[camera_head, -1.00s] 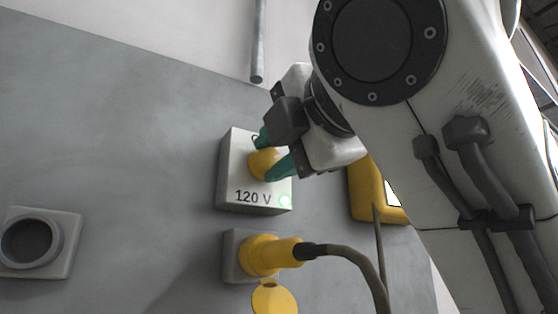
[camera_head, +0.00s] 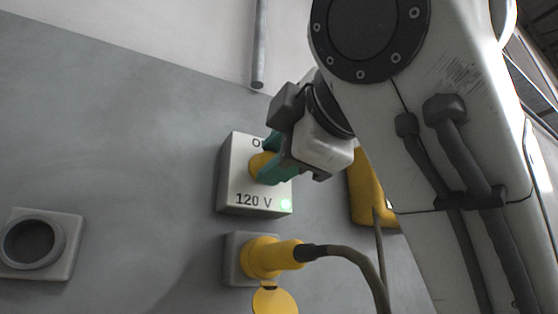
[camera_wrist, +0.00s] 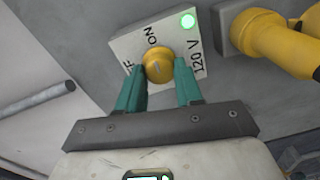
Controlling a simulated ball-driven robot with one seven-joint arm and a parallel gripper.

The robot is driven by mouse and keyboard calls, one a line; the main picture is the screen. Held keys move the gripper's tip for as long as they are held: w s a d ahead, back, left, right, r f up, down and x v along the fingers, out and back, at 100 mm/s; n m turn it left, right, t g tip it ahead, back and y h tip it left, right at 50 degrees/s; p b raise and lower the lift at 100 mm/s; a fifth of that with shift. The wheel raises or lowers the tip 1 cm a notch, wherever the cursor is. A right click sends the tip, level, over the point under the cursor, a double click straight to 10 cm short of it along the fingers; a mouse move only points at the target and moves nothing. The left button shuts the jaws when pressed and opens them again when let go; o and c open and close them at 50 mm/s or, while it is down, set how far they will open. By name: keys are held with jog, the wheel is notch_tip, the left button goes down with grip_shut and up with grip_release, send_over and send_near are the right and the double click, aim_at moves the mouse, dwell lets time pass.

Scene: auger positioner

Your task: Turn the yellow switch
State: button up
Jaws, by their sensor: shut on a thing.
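The yellow switch (camera_head: 258,163) is a round knob on a pale box marked "120 V" (camera_head: 254,201). In the wrist view the knob (camera_wrist: 158,65) sits between the two green fingers of my gripper (camera_wrist: 159,72), which is shut on it. "ON" (camera_wrist: 151,35) shows above the knob there, and a partly hidden label ending in "F" shows beside the left finger. A green light (camera_wrist: 187,20) on the box is lit. In the head view my gripper (camera_head: 272,157) reaches the knob from the right and covers part of it. The knob's exact pointing direction is unclear.
A yellow plug (camera_head: 272,257) with a dark cable sits in a socket just below the box. An empty round socket (camera_head: 31,243) is at the left. A grey pipe (camera_head: 258,45) hangs above. A yellow object (camera_head: 370,190) is behind my arm.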

jog(key=shift+f, duration=0.1)
jog(key=o, duration=1)
jog(key=shift+d, duration=0.1)
jog(key=shift+o, duration=0.2)
jog(key=b+v, duration=0.3)
jog(key=v, duration=0.7)
jog(key=shift+s+d, duration=0.2)
jog(key=shift+s, duration=0.1)
jog(key=shift+w, duration=0.1)
